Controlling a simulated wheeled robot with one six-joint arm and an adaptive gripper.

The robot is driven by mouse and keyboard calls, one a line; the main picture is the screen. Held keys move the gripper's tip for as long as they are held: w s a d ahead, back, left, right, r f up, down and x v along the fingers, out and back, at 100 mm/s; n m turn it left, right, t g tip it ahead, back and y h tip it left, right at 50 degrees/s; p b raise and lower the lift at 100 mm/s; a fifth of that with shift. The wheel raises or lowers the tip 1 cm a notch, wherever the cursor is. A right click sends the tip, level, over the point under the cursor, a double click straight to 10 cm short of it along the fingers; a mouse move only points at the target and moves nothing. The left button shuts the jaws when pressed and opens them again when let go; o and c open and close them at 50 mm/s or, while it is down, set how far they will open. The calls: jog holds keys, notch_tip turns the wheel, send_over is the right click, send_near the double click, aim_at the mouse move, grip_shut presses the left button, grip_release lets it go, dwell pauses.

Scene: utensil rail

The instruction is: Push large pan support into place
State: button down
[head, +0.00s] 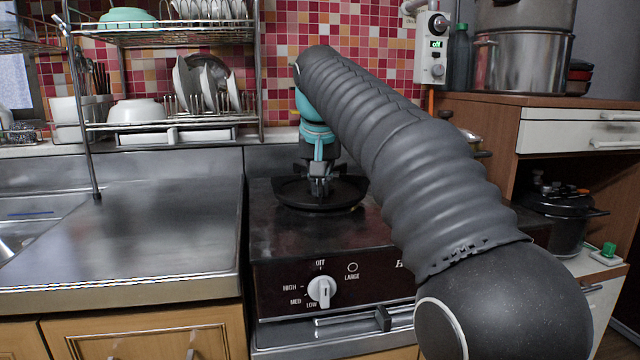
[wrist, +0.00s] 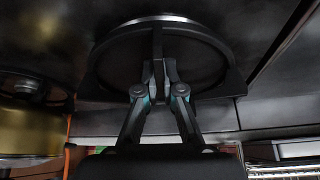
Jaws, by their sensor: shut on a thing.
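The large pan support (head: 291,194), a black ring with inward prongs, sits over the burner on the left part of the dark stove top (head: 290,234). My gripper (head: 320,184) points down at it from behind its middle. In the wrist view my gripper (wrist: 158,74) is shut on a prong of the pan support (wrist: 157,44). The ring looks roughly level. I cannot tell whether it is fully seated. My arm hides the right part of the stove.
A steel counter (head: 150,235) lies left of the stove, with a dish rack (head: 190,135) above it. A tiled wall (head: 385,55) stands behind. A knob (head: 321,291) is on the stove front. A brass-coloured pot (wrist: 35,130) shows at the left in the wrist view.

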jog(key=shift+f+b, duration=0.55)
jog(key=shift+f, duration=0.4)
jog(key=c, duration=1.2)
grip_release()
jog(key=shift+c, duration=0.2)
jog(key=v, duration=1.1)
jog(key=shift+s+r, duration=0.2)
jog(key=shift+r, duration=0.3)
jog(key=shift+d, duration=0.1)
